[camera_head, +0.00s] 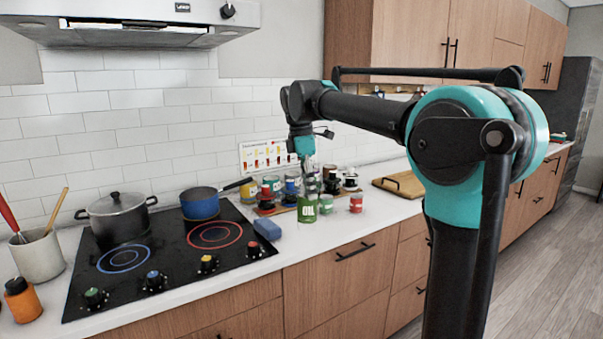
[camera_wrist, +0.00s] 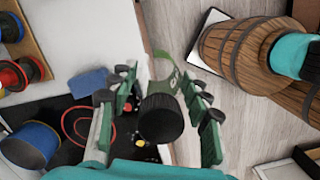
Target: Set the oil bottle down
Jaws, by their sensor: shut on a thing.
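The oil bottle (camera_head: 307,210) has a green label reading "OIL" and hangs upright below my gripper (camera_head: 309,178) in the head view, near the counter's front edge. In the wrist view its black cap (camera_wrist: 162,118) sits between the two fingers of my gripper (camera_wrist: 160,105), and part of its green label (camera_wrist: 170,66) shows beyond. My gripper is shut on the bottle. I cannot tell whether the base touches the white counter (camera_head: 330,232).
Several jars and cans (camera_head: 272,186) stand behind the bottle, with a small red can (camera_head: 356,203) to its right. A blue sponge (camera_head: 267,229) and the black cooktop (camera_head: 172,258) lie left. A wooden board (camera_head: 400,184) lies right, with bare counter before it.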

